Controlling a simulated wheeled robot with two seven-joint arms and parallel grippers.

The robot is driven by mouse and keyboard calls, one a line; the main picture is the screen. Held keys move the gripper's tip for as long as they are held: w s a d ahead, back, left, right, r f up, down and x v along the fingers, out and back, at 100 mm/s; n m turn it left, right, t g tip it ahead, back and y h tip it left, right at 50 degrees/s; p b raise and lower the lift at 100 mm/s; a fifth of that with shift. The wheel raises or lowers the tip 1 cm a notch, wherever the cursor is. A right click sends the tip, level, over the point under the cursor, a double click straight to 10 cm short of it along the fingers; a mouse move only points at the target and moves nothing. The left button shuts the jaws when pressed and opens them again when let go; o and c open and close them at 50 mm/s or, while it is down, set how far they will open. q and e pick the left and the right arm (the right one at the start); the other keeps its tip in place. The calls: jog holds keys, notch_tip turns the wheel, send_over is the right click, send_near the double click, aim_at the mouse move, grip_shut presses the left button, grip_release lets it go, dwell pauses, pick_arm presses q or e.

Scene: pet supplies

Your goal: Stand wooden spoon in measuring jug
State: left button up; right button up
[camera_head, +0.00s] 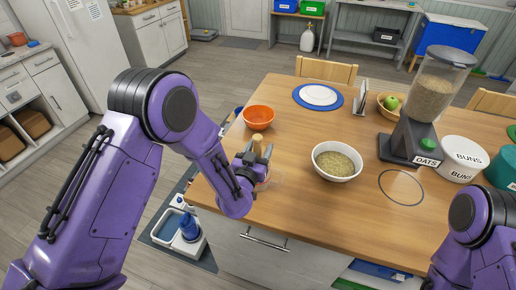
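My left gripper (254,161) is low over the front left part of the wooden table. A short tan wooden piece (258,145), which looks like part of the wooden spoon, stands upright at its fingertips. The rest of that piece is hidden by the gripper, and I cannot tell whether the fingers are closed on it. Faint red marks just right of the gripper may belong to a clear measuring jug, but its outline is not clear. My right arm shows at the lower right edge, with its gripper out of view.
A dark ring (401,203) marks the tabletop. The front middle is clear.

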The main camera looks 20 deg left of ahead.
pick_arm(q)
jog(key=shift+r, duration=0.25)
jog(key=s+b, duration=0.5)
jog(key=s, duration=0.7)
jog(key=shift+a, duration=0.25)
